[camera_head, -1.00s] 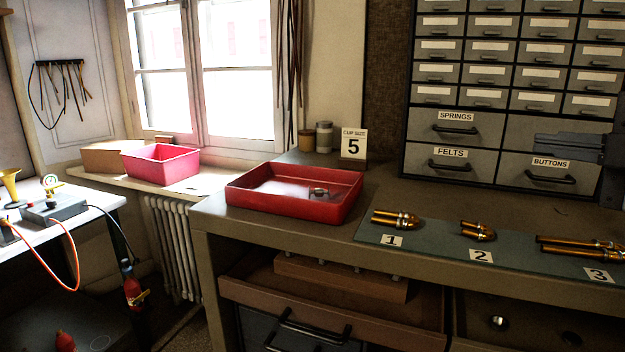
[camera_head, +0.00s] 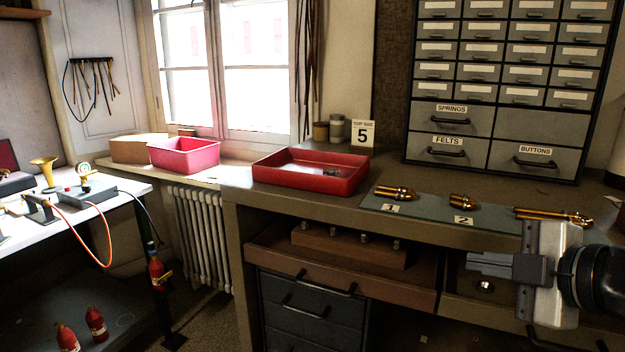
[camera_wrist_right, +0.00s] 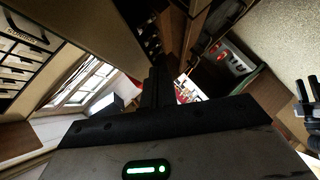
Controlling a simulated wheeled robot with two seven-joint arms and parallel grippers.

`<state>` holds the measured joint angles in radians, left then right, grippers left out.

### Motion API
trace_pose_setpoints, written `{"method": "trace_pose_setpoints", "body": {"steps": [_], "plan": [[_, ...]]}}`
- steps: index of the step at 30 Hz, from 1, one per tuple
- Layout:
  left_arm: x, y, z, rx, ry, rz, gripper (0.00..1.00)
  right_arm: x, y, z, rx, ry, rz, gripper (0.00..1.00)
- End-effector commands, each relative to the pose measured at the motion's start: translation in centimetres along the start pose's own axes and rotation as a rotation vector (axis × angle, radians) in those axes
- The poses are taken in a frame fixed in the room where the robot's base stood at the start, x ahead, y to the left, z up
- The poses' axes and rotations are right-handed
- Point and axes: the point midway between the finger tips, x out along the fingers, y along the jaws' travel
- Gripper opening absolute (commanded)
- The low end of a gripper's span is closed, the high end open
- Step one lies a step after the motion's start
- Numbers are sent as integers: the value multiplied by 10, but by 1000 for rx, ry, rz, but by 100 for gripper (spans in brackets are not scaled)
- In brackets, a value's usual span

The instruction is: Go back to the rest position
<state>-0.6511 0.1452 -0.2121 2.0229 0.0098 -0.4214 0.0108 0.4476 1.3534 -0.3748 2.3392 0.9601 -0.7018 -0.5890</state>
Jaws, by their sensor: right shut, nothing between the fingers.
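My right gripper (camera_head: 487,265) comes in from the right in the head view, in front of the bench's front edge and below the bench top. Its fingers point left, are shut and hold nothing. In the right wrist view its dark fingers (camera_wrist_right: 157,88) are together at the centre.
The workbench (camera_head: 235,187) carries a red tray (camera_head: 310,182), a green mat (camera_head: 425,213) with several brass parts, and a drawer cabinet (camera_head: 495,122). An open drawer (camera_head: 340,275) juts out below. A white table (camera_head: 130,188) stands left, with floor between.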

Motion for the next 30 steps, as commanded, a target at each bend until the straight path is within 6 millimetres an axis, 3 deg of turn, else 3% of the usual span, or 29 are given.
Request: {"method": "trace_pose_setpoints", "body": {"steps": [3, 6, 12, 18, 28, 30], "plan": [[-1, 0, 2, -1, -4, 0, 36, 26, -63, -3, 159, -19, -84, 0], [-2, 1, 4, -2, -9, 1, 36, 39, -119, -2, 341, -88, -140, 0], [-2, 1, 7, -3, -14, 1, 36, 32, -217, 9, 727, -325, -207, 0], [-3, 1, 7, -3, -15, 1, 36, 7, -282, 18, 995, -559, -243, 0], [-2, 1, 7, -3, -15, 1, 36, -50, -363, 19, 1314, -927, -281, 0], [-2, 1, 6, -2, -13, 1, 36, -37, -363, 23, 1302, -879, -254, 0]]}}
